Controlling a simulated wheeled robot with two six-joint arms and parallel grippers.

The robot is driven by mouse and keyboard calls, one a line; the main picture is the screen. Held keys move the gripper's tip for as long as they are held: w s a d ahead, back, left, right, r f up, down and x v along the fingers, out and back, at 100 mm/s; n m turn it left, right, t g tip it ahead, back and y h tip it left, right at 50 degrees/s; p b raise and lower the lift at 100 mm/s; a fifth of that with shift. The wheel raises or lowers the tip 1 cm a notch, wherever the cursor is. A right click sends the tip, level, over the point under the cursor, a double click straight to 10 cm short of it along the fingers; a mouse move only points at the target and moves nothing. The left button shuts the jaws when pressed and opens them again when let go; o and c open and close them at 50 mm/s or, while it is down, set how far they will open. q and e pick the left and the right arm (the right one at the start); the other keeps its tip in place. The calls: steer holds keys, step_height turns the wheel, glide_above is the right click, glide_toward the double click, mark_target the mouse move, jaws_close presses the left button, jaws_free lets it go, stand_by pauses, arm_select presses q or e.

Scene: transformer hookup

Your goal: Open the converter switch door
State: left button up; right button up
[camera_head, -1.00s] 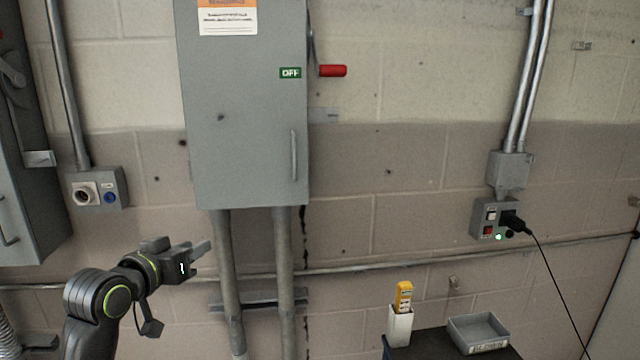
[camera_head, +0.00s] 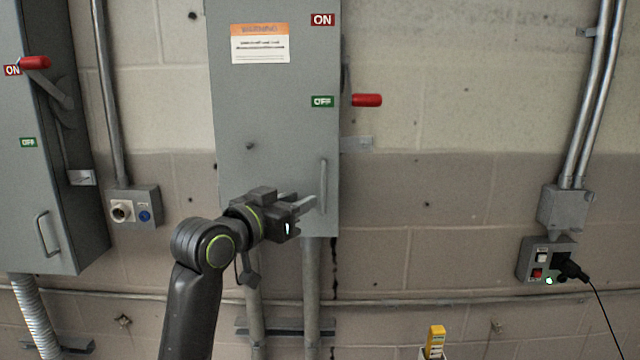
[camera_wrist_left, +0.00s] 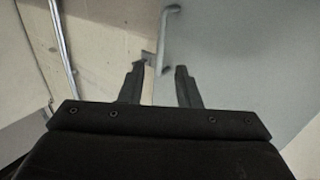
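The grey switch box (camera_head: 270,150) hangs on the wall in the head view, its door shut. Its door handle (camera_head: 323,186) is a vertical bar at the door's lower right; it also shows in the left wrist view (camera_wrist_left: 162,42). The red lever (camera_head: 366,100) on the box's right side is level with the green OFF label (camera_head: 322,101). My left gripper (camera_head: 296,201) is open and empty, just left of the handle in the head view. In the wrist view the handle lies beyond the two fingertips (camera_wrist_left: 160,78), with no contact visible. My right gripper is not in view.
Another grey box (camera_head: 40,170) stands at the left, its red lever (camera_head: 35,62) by the ON label. A socket box (camera_head: 132,207) sits between the boxes. Conduits run below. A yellow tester (camera_head: 435,341) stands at the bottom. The wall right of the door is mostly clear.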

mark_target(322, 189)
arm_select(q)
steer(key=p+x, duration=0.2)
steer(key=x, duration=0.4)
steer(key=shift+w+r, duration=0.1)
steer(key=shift+w+d, duration=0.4)
steer(key=shift+w, duration=0.15)
jaws_close()
